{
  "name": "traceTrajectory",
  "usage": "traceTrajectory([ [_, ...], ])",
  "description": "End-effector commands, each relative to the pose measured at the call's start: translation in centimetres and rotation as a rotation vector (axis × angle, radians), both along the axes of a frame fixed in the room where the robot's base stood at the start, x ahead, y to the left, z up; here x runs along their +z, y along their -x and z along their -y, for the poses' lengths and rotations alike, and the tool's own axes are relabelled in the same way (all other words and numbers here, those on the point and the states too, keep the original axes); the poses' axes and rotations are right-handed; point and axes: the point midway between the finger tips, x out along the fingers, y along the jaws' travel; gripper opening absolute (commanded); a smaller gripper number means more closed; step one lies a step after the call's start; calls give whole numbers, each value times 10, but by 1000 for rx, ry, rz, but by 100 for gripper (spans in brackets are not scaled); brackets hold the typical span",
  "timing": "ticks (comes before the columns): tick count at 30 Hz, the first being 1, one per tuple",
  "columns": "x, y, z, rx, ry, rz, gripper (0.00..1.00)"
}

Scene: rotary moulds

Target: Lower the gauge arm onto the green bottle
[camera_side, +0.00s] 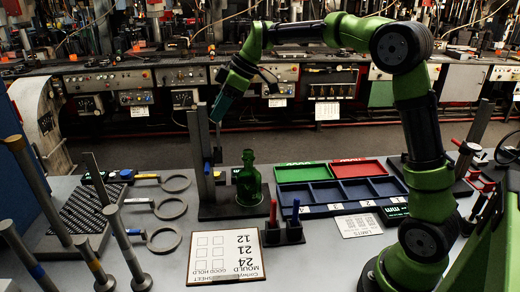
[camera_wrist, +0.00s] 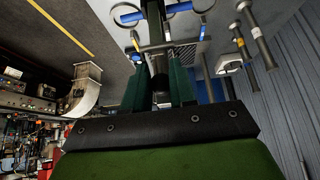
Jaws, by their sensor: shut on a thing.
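The green bottle (camera_side: 248,182) stands upright on the black base plate (camera_side: 222,211) of the gauge stand. The stand's grey post (camera_side: 204,140) rises left of the bottle. My gripper (camera_side: 218,116) points down beside the top of the post, above and left of the bottle. In the wrist view, my gripper's green fingers (camera_wrist: 158,98) are closed around a dark upright part, which I take to be the gauge arm (camera_wrist: 160,68). Its full shape is hidden by the fingers and post. The bottle cannot be made out in the wrist view.
Several ring gauges (camera_side: 172,208) with handles lie left of the stand. Red and blue pens (camera_side: 273,212) stand in holders in front of it. A divided blue tray (camera_side: 325,191) is to the right, and a mould sheet (camera_side: 226,257) lies in front. Tall metal plungers (camera_side: 88,258) stand front left.

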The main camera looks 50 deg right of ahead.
Motion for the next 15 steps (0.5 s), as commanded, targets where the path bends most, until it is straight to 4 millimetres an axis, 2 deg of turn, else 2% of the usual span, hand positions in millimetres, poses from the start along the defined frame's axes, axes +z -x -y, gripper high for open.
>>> traceTrajectory([
  [15,-8,15,16,-2,2,-12,16],
])
